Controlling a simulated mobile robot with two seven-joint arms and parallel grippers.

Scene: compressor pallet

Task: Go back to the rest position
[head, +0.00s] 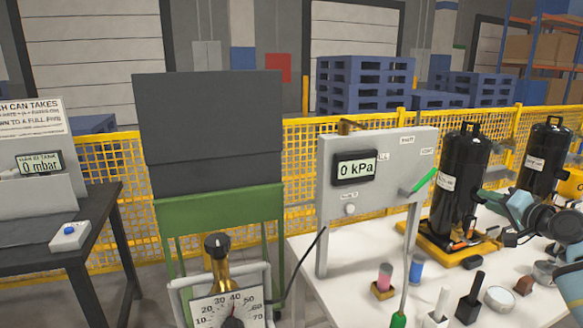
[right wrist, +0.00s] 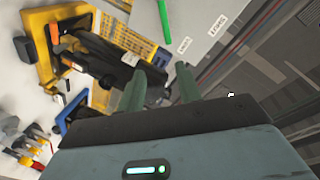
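My right gripper (head: 492,197) is at the right side of the head view, raised above the white table, close to a black cylinder (head: 460,175) on a yellow base. In the right wrist view its two green fingers (right wrist: 160,88) stand apart, with nothing visibly held between them. A black cylinder (right wrist: 105,62) shows beyond the fingertips in that view; I see no clear contact. My left gripper is in neither view.
A grey panel (head: 378,204) reading 0 kPa, with a green lever (head: 425,181), stands on the white table (head: 340,300). Small items, including a white bowl (head: 499,299), lie in front. A second black cylinder (head: 546,158) stands behind right. A dark table (head: 93,265) is at left.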

